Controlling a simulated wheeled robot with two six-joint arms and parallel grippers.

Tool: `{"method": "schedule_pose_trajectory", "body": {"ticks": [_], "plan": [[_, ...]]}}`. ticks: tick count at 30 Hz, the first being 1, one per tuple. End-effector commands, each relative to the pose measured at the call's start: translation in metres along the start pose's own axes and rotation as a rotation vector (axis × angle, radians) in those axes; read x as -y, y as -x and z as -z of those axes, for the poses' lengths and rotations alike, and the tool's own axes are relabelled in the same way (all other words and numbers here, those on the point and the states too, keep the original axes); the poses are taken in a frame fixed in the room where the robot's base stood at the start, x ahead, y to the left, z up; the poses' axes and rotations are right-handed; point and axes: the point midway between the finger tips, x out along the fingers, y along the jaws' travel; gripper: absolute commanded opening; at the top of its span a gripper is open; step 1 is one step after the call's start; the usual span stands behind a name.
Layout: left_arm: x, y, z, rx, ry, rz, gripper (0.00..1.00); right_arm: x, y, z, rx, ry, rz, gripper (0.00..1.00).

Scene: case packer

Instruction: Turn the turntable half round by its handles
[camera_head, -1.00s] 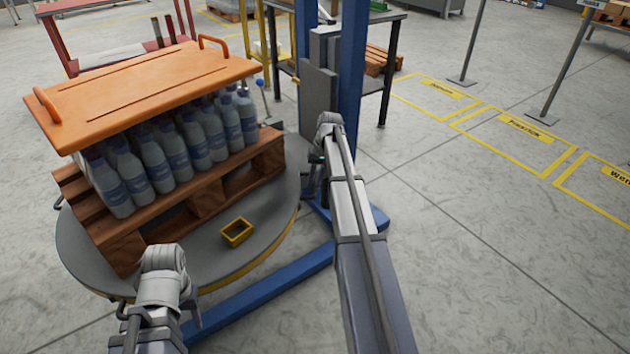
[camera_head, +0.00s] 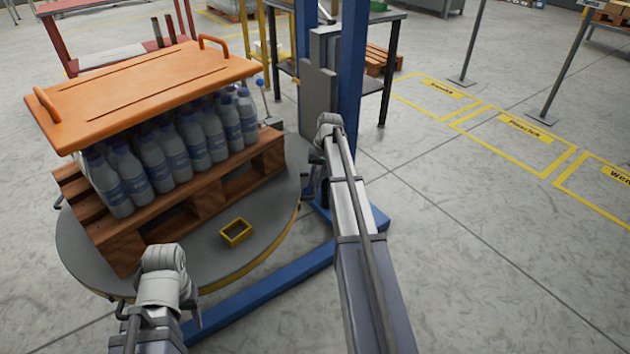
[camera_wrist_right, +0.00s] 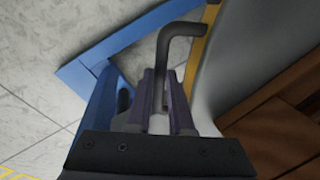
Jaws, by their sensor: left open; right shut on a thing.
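The round grey turntable (camera_head: 268,235) with a yellow rim carries a wooden pallet (camera_head: 215,196) of bottles. My right gripper (camera_wrist_right: 166,98) is shut on a dark bent handle (camera_wrist_right: 178,48) at the turntable's edge in the right wrist view. In the head view my right gripper (camera_head: 318,182) is at the turntable's right edge, partly hidden by my arm. My left gripper (camera_head: 192,312) is open near the turntable's front edge; its fingers are mostly hidden by the wrist. Another small handle (camera_head: 58,203) shows at the turntable's left edge.
An orange board (camera_head: 150,90) with two grips lies over the bottles (camera_head: 180,150). A yellow box (camera_head: 236,232) sits on the turntable's front. A blue column (camera_head: 352,80) and blue base beam (camera_head: 265,290) stand close to my right arm.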

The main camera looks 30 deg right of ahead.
Motion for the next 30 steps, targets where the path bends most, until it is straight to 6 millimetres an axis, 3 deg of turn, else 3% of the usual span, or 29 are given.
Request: {"method": "schedule_pose_trajectory", "body": {"ticks": [6,10,15,24,25,30], "plan": [[0.0,0.0,0.0,0.0,0.0,0.0,0.5,0.004,-0.001,-0.067,-0.014,-0.115,-0.001,0.0],[0.0,0.0,0.0,0.0,0.0,0.0,0.5,0.01,-0.002,-0.093,-0.029,-0.179,-0.001,0.0],[0.0,0.0,0.0,0.0,0.0,0.0,0.5,0.012,-0.002,-0.106,-0.04,-0.223,0.0,0.0],[0.0,0.0,0.0,0.0,0.0,0.0,0.5,0.012,-0.002,-0.104,-0.043,-0.229,-0.001,0.0],[0.0,0.0,0.0,0.0,0.0,0.0,0.5,0.012,-0.002,-0.104,-0.043,-0.229,-0.001,0.21],[0.0,0.0,0.0,0.0,0.0,0.0,0.5,0.012,-0.002,-0.105,-0.042,-0.229,-0.001,0.4]]}}
